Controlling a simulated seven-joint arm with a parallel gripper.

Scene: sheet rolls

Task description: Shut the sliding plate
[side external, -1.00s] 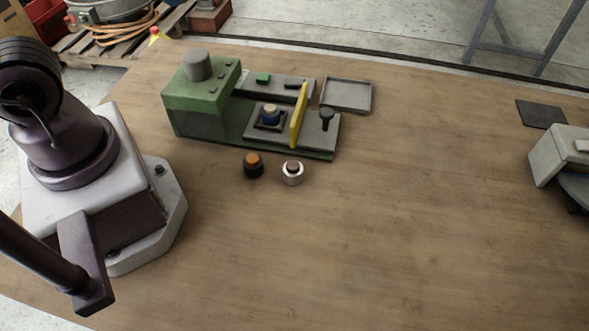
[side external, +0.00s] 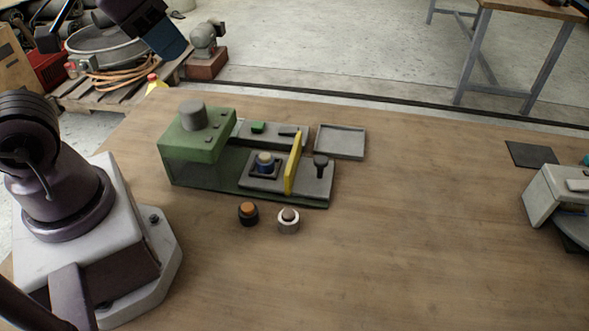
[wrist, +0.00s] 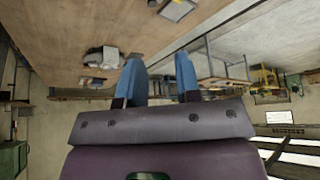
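The sliding plate (side external: 312,187) is grey and sticks out to the right of a green machine housing (side external: 197,152) in the side view. It carries a yellow upright panel (side external: 293,164), a black knob (side external: 320,164) at its right end, and a blue-and-tan round part (side external: 264,161) in a dark square seat. My gripper (side external: 166,38) shows partly at the top left of the side view, high above and apart from the plate. In the wrist view my gripper (wrist: 159,73) has its two blue fingers apart with nothing between them.
An orange-topped black cylinder (side external: 247,213) and a white cylinder with a brown top (side external: 288,220) stand in front of the machine. A grey tray (side external: 340,141) lies behind right. A dark mat (side external: 531,154) and a pale device (side external: 555,194) are far right. The table's middle is clear.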

